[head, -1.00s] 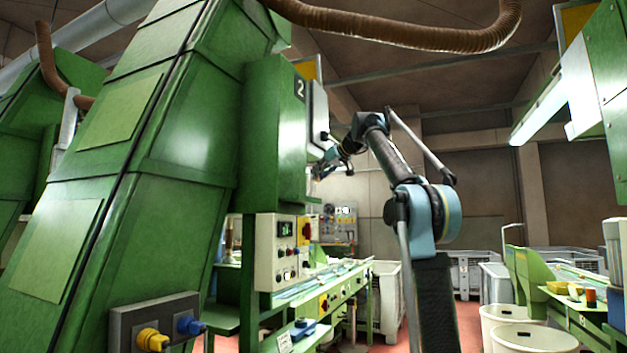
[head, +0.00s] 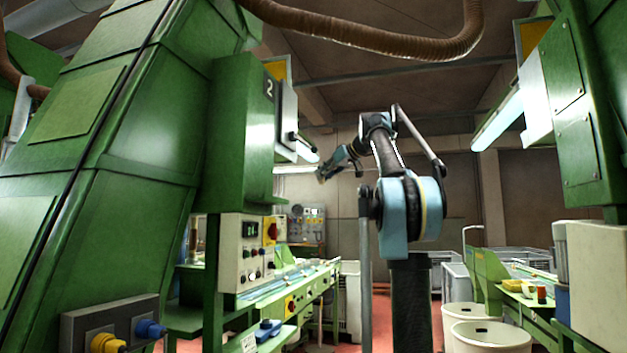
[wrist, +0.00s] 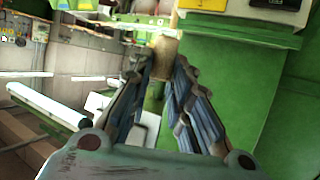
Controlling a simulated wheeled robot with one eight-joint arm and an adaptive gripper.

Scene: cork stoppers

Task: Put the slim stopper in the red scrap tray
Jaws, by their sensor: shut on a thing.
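My gripper (wrist: 163,65) is shut on a tan cork stopper (wrist: 163,52), which shows between the fingertips in the wrist view. Its far end reaches past the fingertips; the fingers hide its sides. In the head view my gripper (head: 322,174) is raised in the air, right of the green cabinet marked 2, and small there. I cannot make out a red scrap tray in either view.
The green cabinet (head: 240,130) and a sloping green machine (head: 110,190) fill the left. A green conveyor bench (head: 290,285) runs below. White bins (head: 490,335) and another green bench (head: 490,270) stand at right. Red floor shows between.

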